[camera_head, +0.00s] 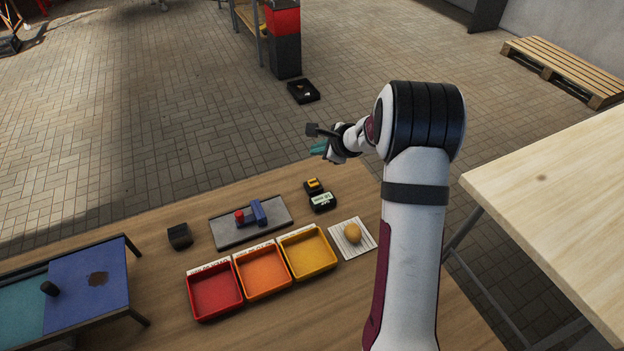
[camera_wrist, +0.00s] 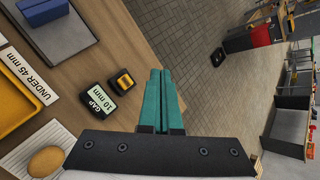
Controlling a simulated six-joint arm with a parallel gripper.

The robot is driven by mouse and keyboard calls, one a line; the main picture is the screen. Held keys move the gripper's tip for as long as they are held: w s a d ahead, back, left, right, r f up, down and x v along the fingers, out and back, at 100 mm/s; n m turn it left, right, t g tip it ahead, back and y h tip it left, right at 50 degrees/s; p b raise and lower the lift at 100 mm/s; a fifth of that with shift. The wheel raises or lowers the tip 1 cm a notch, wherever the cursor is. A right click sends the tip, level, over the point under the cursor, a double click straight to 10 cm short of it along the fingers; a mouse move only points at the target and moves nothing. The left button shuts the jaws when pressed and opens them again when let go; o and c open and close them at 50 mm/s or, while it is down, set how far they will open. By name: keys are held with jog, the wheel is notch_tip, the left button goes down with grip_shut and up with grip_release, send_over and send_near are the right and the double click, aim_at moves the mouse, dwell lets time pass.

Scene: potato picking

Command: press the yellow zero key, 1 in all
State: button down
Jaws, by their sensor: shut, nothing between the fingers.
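The yellow key (camera_head: 313,184) sits on a small black housing near the far edge of the wooden table. It also shows in the wrist view (camera_wrist: 124,82), where its marking is too small to read. My gripper (camera_head: 319,149) is raised above and beyond the key in the head view. In the wrist view my gripper's teal fingers (camera_wrist: 161,88) are together and empty, to the right of the key and apart from it. A black gauge display (camera_head: 322,201) stands beside the key; in the wrist view (camera_wrist: 98,101) it reads "GAP 10 mm".
Red (camera_head: 215,292), orange (camera_head: 263,272) and yellow (camera_head: 308,253) trays stand in a row. A potato (camera_head: 352,233) lies on a white striped pad right of them. A grey plate (camera_head: 232,232) carries a blue block and red knob. A black block (camera_head: 179,236) stands left.

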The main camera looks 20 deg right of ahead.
aim_at(317, 184)
jog(key=shift+f, duration=4.4)
jog(key=shift+f, duration=0.4)
jog(key=shift+f, duration=0.45)
jog(key=shift+r, duration=0.9)
jog(key=shift+r, duration=0.1)
jog(key=shift+r, duration=2.4)
